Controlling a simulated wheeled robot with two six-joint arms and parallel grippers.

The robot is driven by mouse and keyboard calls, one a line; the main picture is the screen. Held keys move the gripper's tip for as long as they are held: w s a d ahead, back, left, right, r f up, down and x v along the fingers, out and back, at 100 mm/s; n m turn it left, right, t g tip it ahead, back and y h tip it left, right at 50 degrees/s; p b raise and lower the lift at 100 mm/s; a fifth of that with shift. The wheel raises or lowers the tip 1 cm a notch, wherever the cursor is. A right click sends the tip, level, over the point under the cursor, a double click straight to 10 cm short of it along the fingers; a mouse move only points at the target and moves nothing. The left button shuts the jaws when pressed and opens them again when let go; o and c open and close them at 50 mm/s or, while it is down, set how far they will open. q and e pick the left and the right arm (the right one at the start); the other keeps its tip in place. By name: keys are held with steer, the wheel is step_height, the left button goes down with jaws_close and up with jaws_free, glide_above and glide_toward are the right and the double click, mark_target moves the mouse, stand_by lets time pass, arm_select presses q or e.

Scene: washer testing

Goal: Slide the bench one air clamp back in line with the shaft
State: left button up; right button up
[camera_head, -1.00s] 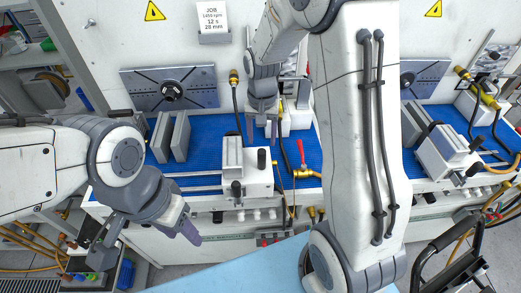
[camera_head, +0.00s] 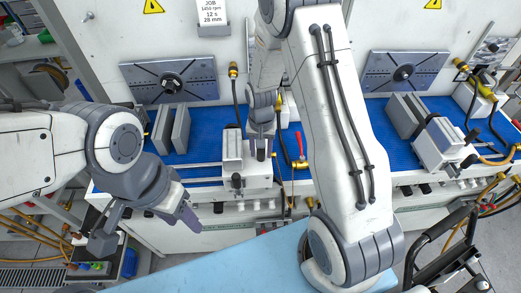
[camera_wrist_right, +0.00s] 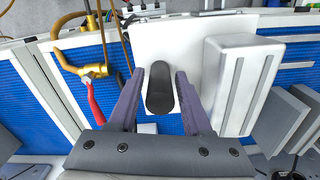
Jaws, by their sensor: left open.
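The air clamp (camera_head: 244,168) on the left bench is a white block with a black upright handle. It stands at the front right of the blue bench top, to the right of the shaft hub (camera_head: 170,83) on its grey plate. My right gripper (camera_head: 262,143) is over the clamp. In the right wrist view, the right gripper (camera_wrist_right: 159,76) has its fingers on either side of the clamp's black handle (camera_wrist_right: 160,92), with narrow gaps showing; the white clamp body (camera_wrist_right: 232,85) is to the right. My left gripper (camera_head: 150,222) is open and empty before the bench front.
Two grey upright plates (camera_head: 172,130) stand left of the clamp. A red-handled valve (camera_head: 301,150) with brass fittings and hoses is close on its right. A similar clamp (camera_head: 440,147) stands on the right bench. A light blue surface (camera_head: 230,268) lies in front.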

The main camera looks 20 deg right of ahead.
jaws_close()
stand_by(1.2)
